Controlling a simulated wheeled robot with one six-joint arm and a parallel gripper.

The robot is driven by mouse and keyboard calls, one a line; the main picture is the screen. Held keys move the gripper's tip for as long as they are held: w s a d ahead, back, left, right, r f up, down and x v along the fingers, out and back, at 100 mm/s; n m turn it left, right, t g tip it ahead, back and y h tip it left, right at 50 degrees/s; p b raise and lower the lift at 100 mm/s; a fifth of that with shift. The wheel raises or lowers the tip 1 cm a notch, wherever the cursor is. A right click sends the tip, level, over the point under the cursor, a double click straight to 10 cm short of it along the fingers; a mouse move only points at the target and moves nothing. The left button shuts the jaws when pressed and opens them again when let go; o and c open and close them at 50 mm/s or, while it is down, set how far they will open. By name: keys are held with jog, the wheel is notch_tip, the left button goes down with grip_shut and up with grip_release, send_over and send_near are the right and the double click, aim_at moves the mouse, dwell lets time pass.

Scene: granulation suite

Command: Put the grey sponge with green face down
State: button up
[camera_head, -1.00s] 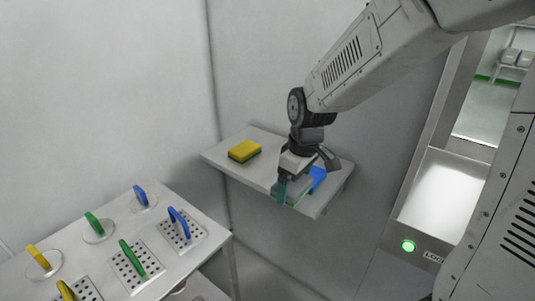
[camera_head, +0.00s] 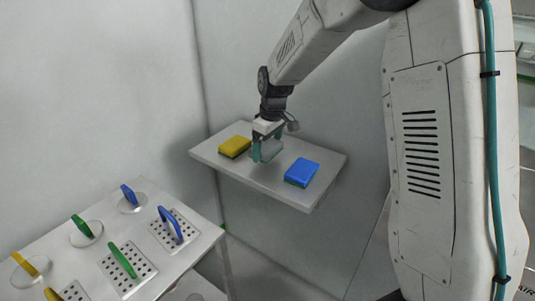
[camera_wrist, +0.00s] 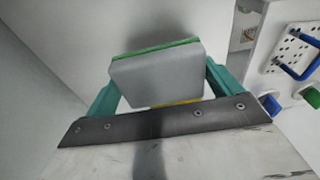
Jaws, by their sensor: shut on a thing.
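The grey sponge with green face (camera_wrist: 158,76) is between the teal fingers of my gripper (camera_wrist: 160,90) in the wrist view, its green face on the far side. In the head view my gripper (camera_head: 267,150) is shut on the grey sponge (camera_head: 271,149) over the wall shelf (camera_head: 255,173), between the yellow sponge and the blue sponge. I cannot tell whether the grey sponge touches the shelf.
A yellow sponge (camera_head: 235,146) lies on the shelf to the left, and a blue sponge (camera_head: 302,172) lies to the right. A table (camera_head: 205,240) at lower left bears perforated plates and discs with coloured handles. The shelf's front middle is bare.

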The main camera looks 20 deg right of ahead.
aim_at(268, 146)
notch_tip(268, 146, down, 3)
jog(key=shift+r, duration=0.1)
